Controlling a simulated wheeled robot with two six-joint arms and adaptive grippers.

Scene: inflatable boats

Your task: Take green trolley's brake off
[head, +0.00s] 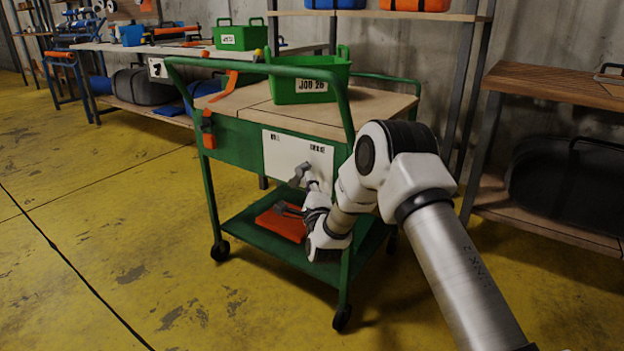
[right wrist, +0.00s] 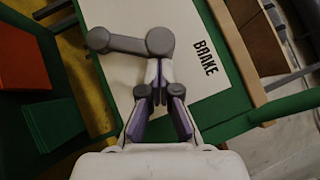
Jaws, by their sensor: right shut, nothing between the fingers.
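The green trolley (head: 237,140) stands in the middle of the head view. Its white panel (head: 283,151) carries a label at its upper left, too small to read surely, and the word BRAKE at its right. A grey lever (head: 297,175) is on this panel; in the right wrist view the lever (right wrist: 128,43) runs from its round hub leftward, away from the word BRAKE. My right gripper (head: 314,187) is shut and empty. In the right wrist view its fingertips (right wrist: 158,88) are close to the hub; I cannot tell whether they touch. My left gripper is out of view.
A green JOB 26 crate (head: 330,91) sits on the trolley top. An orange item (head: 280,224) lies on its lower shelf, behind my right arm. A wooden bench (head: 552,84) stands at the right, another (head: 160,48) behind. The yellow floor (head: 110,240) is clear at left.

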